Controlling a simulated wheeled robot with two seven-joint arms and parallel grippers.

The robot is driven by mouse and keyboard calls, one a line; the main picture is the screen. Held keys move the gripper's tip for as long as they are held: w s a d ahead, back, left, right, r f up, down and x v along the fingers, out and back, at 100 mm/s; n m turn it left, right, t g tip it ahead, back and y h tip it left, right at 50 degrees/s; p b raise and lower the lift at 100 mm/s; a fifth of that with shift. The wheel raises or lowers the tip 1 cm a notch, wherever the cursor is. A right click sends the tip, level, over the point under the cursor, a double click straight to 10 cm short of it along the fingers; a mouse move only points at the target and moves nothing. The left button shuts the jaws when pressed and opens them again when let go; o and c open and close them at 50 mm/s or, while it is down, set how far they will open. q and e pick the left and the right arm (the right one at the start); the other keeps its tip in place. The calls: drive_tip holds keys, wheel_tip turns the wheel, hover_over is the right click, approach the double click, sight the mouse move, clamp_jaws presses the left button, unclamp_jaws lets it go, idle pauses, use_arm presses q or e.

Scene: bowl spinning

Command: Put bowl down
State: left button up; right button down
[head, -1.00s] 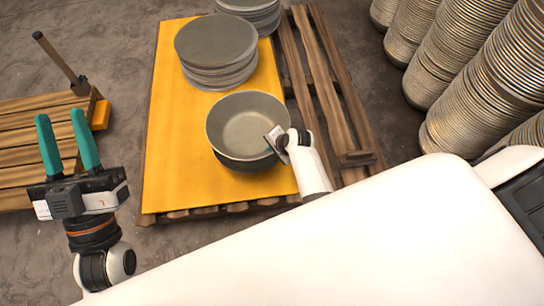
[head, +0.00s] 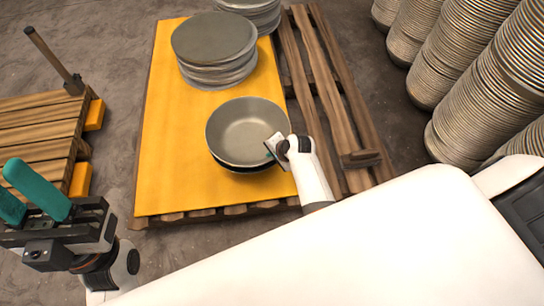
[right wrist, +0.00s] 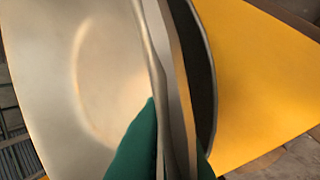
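A grey metal bowl (head: 246,131) is over the front part of the yellow-topped pallet (head: 178,150), with its opening up. A darker rounded edge shows just below it; I cannot tell whether this is a second bowl or whether the two touch. My right gripper (head: 272,150) is at the bowl's right rim. In the right wrist view its green fingers (right wrist: 175,150) lie on both sides of the rim of the bowl (right wrist: 95,80), shut on it. My left gripper (head: 12,182) is open and empty at the lower left, away from the bowl.
A stack of grey plates or bowls (head: 214,45) stands behind the bowl, with another stack (head: 252,12) farther back. Tall stacks (head: 480,85) rise at the right. A wooden pallet (head: 40,130) lies at the left. The yellow surface left of the bowl is clear.

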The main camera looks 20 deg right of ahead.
drive_tip(key=shift+w, duration=0.1)
drive_tip(key=shift+f, duration=0.45)
drive_tip(key=c, duration=1.7)
unclamp_jaws()
drive_tip(key=shift+f, duration=0.1)
